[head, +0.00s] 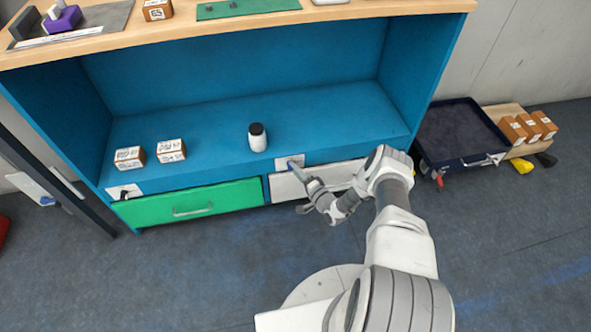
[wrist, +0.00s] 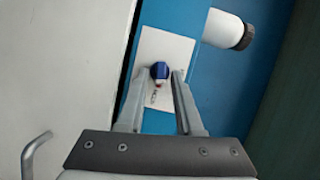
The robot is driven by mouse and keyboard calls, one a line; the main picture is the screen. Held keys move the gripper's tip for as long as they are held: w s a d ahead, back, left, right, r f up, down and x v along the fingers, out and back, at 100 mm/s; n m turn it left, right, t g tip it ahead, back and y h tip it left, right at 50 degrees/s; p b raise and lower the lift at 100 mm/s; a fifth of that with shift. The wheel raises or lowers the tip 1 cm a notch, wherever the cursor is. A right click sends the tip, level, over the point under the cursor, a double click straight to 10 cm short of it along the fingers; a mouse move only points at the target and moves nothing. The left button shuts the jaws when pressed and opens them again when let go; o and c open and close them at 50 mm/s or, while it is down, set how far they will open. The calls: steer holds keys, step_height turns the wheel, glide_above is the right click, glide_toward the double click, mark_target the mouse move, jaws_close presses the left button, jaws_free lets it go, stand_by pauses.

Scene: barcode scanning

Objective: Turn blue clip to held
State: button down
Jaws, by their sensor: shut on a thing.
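The blue clip (wrist: 160,69) sits on a small white plate (wrist: 168,50) on the blue shelf front, between my fingertips in the wrist view. My gripper (wrist: 159,76) is shut on the clip. Small marks, one reddish, show on the plate just below the clip, too small to read. In the head view my gripper (head: 298,170) reaches the white plate (head: 283,162) above the white drawer, and hides most of the clip there.
A white bottle with a dark cap (head: 257,138) stands on the shelf behind the plate. Two labelled boxes (head: 171,150) stand at left. Below are a green drawer (head: 190,203) and a white drawer (head: 335,176) with a handle. A dark tray (head: 458,130) is at right.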

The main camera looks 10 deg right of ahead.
steer(key=shift+s+a+f+m+y, duration=0.1)
steer(key=shift+f+m+y, duration=0.15)
steer(key=shift+m, duration=0.55)
steer(key=shift+t, duration=0.3)
steer(key=shift+r, duration=0.1)
steer(key=c, duration=0.9)
jaws_free()
